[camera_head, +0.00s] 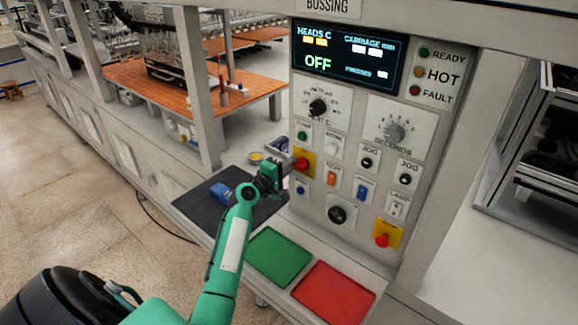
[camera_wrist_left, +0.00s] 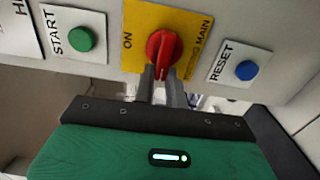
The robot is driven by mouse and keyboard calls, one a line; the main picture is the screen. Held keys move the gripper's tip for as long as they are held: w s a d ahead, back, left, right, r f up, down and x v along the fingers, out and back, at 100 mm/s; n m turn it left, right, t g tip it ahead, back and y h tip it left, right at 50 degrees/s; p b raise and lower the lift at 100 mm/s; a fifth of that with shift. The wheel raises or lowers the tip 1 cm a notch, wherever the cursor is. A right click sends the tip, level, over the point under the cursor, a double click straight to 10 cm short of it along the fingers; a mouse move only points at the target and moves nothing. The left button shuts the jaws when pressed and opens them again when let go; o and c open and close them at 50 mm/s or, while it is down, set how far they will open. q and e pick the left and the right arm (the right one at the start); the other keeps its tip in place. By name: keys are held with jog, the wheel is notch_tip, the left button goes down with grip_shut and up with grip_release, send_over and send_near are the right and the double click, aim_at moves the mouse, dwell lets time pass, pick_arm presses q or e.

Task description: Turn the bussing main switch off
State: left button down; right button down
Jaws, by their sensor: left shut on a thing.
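The main switch is a red rotary knob (camera_head: 301,164) on a yellow plate at the left side of the control panel. The red knob also shows in the left wrist view (camera_wrist_left: 163,47), on a plate lettered ON and MAIN. Its raised handle points down in that view, roughly across the line between the two words. My left gripper (camera_head: 286,168) reaches the panel from the left, and its fingers (camera_wrist_left: 165,82) are shut on the end of the handle. The fingers partly cover the handle's tip. My right gripper is in neither view.
A green START button (camera_wrist_left: 82,40) and a blue RESET button (camera_wrist_left: 246,70) flank the switch closely. The display (camera_head: 347,58) reads OFF under HEADS C. A red emergency knob (camera_head: 382,240) sits lower right. Green (camera_head: 279,257) and red (camera_head: 333,292) trays lie below.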

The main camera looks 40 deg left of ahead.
pick_arm(q)
jog(key=c, duration=1.4)
grip_release()
jog(key=shift+c, duration=0.2)
jog(key=s+a+b, duration=0.1)
jog(key=s+b, duration=0.3)
jog(key=s, duration=0.9)
jog(key=shift+s+b, duration=0.35)
jog(key=shift+b, duration=0.05)
jog(key=shift+a, duration=0.1)
